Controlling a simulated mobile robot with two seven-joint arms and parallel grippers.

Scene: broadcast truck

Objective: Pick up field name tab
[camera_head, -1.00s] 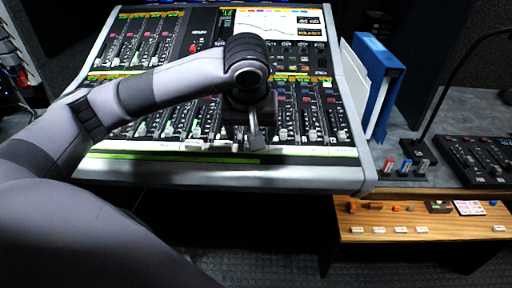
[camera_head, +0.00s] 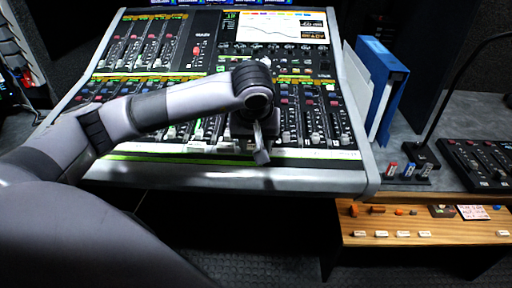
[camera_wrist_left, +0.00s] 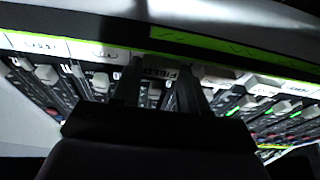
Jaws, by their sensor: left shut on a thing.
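My left gripper (camera_head: 262,154) is over the front part of the mixing console (camera_head: 230,180), close to its pale label strip. In the left wrist view its two dark fingers (camera_wrist_left: 160,78) are closed on the sides of a small pale tab, the field name tab (camera_wrist_left: 160,71), with dark lettering that reads FIELD. The tab lies between the fingertips, in front of the console's faders and green-edged strip. I cannot tell whether it is clear of the surface. In the head view the tab is hard to make out at the fingertips. My right gripper is not in view.
Several white tabs lie along the front of a wooden shelf (camera_head: 440,240) at lower right. A blue binder (camera_head: 385,85) stands right of the console. Small coloured switches (camera_head: 408,170) and a dark control panel (camera_head: 482,162) sit on the grey desk beside it.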

